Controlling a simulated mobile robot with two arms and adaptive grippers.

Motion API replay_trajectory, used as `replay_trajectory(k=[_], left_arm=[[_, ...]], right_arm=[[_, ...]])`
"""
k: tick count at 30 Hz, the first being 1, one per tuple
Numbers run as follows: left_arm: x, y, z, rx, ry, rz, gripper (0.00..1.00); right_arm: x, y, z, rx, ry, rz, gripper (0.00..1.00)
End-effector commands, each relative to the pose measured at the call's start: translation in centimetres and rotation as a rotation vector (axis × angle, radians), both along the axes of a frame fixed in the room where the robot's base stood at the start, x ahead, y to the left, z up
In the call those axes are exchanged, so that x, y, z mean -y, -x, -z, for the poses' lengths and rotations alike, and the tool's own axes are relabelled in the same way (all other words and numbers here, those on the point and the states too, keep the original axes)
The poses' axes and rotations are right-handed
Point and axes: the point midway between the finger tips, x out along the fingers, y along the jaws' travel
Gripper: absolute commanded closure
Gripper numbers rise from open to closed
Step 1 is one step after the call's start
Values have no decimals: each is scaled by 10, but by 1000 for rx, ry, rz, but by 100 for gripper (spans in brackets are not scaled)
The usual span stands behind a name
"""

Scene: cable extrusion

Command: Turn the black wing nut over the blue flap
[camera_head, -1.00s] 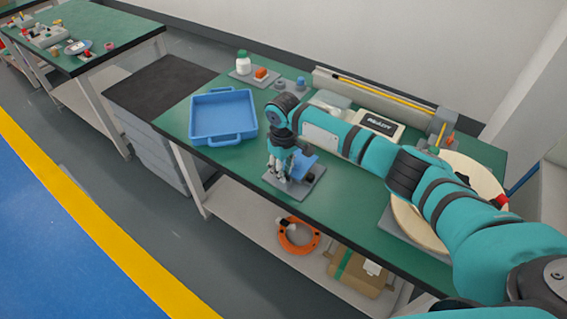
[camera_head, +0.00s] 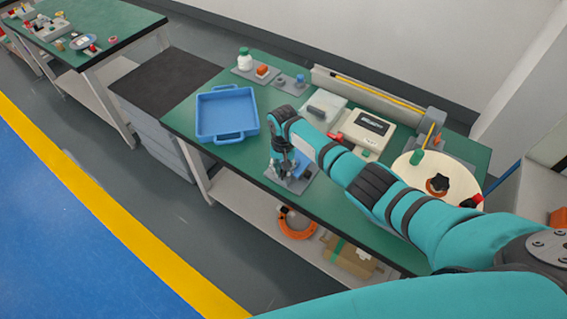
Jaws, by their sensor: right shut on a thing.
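My right gripper (camera_head: 282,175) points down over a small grey fixture plate (camera_head: 299,185) at the front edge of the green bench. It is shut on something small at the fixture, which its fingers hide. The blue flap (camera_head: 303,169) shows just right of the fingers, partly covered by my wrist. I cannot make out the black wing nut, so its turn is not visible. My left gripper is not in view.
A blue tray (camera_head: 226,139) sits left of the fixture. Behind are a white bottle (camera_head: 244,59), a box with a display (camera_head: 366,129) and a long grey rail (camera_head: 350,85). A round cream disc (camera_head: 410,180) with a black knob (camera_head: 437,184) stands right.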

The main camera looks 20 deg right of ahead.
Motion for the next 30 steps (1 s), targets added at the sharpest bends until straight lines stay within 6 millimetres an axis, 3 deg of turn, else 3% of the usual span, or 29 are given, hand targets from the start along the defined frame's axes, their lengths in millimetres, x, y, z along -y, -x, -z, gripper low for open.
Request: replay_trajectory(k=[15,30], left_arm=[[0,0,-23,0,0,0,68],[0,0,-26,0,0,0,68]], right_arm=[[-1,-1,-2,3,-2,361,100],[0,-2,-2,5,-1,441,100]])
